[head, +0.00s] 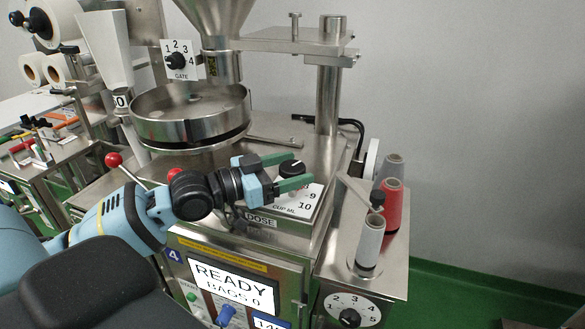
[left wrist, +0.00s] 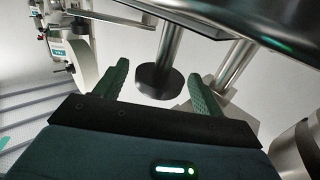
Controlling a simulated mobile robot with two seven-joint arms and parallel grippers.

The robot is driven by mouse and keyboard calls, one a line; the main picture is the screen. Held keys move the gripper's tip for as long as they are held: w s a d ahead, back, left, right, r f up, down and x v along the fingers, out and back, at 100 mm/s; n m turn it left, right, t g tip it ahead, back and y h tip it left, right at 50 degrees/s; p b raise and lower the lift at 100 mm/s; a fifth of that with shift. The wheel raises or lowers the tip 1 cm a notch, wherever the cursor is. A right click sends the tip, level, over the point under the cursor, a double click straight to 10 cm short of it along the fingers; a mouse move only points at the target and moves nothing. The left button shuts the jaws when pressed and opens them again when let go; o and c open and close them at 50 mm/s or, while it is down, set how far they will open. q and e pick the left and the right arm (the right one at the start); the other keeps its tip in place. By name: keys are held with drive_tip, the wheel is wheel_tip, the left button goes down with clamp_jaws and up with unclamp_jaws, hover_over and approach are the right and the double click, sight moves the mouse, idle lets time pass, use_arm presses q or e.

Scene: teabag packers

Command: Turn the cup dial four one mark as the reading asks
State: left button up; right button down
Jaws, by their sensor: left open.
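The cup dial (head: 293,169) is a black knob on a white plate (head: 306,205) marked "CUP ML", with 9 and 10 readable. The plate sits on top of machine 4. My left gripper (head: 288,171) is open at the dial, with one green finger on each side of the knob. I cannot tell if the fingers touch it. In the left wrist view a dark round knob (left wrist: 158,84) shows between the two green fingers (left wrist: 160,85). The gripper hides the plate's other marks. The display (head: 232,284) reads READY, BAGS 0. My right gripper is not in view.
A steel round pan (head: 190,118) under a hopper (head: 215,25) stands close behind my left gripper. A gate dial (head: 178,62) is above it. Thread spools (head: 390,204) stand at the right. A steel post (head: 328,85) rises behind the dial.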

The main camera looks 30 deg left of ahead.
use_arm(q)
drive_tip(key=shift+w+d, duration=0.15)
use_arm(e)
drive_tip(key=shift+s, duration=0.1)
use_arm(q)
drive_tip(key=c, duration=1)
drive_tip(key=shift+o, duration=0.2)
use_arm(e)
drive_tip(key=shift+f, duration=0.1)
use_arm(q)
drive_tip(key=shift+r, duration=0.1)
drive_tip(key=shift+r+n+t+y+p, duration=0.1)
drive_tip(key=shift+n+t+y+p, duration=0.6)
drive_tip(key=shift+y, duration=0.4)
drive_tip(key=shift+n+t+y, duration=0.5)
drive_tip(key=shift+n+y, duration=0.9)
drive_tip(key=shift+y, duration=0.5)
drive_tip(key=n+y, duration=0.3)
drive_tip(key=y, duration=0.2)
drive_tip(key=shift+d, duration=0.1)
drive_tip(key=shift+n+y, duration=1.1)
drive_tip(key=shift+y, duration=0.5)
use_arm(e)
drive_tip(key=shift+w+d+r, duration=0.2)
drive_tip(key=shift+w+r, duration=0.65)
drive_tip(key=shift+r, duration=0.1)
use_arm(q)
drive_tip(key=shift+n+g+y, duration=0.3)
drive_tip(key=shift+g+y, duration=0.1)
